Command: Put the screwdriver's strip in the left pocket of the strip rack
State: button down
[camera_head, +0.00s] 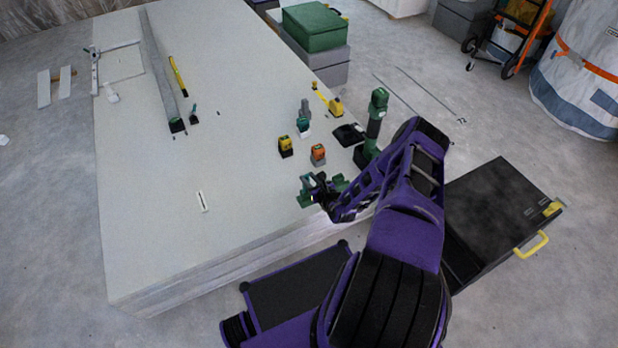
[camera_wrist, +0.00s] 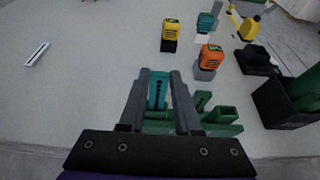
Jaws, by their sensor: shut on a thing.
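My gripper (camera_wrist: 162,78) is shut on a teal strip (camera_wrist: 157,92) with a row of dark marks, which stands between its grey fingers. In the head view my gripper (camera_head: 321,186) is low over the near right edge of the panel stack. The green strip rack (camera_wrist: 222,116) is right behind and beside the fingers; its right part shows clear, its left part is mostly hidden by them. It also shows in the head view (camera_head: 306,199). I cannot tell whether the strip's lower end is inside a pocket. A green and black power tool, seemingly the screwdriver (camera_head: 377,108), stands upright farther right.
Beyond the rack stand orange (camera_wrist: 209,58), yellow (camera_wrist: 170,34) and teal (camera_wrist: 205,22) blocks like batteries. The pale panel stack (camera_head: 150,220) is clear to the left, save a white strip-like piece (camera_head: 201,201).

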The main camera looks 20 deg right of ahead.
jog(key=shift+f, duration=0.4)
jog(key=shift+f, duration=1.25)
dwell(0.4)
jog(key=c, duration=0.5)
grip_release()
jog(key=shift+s, duration=0.1)
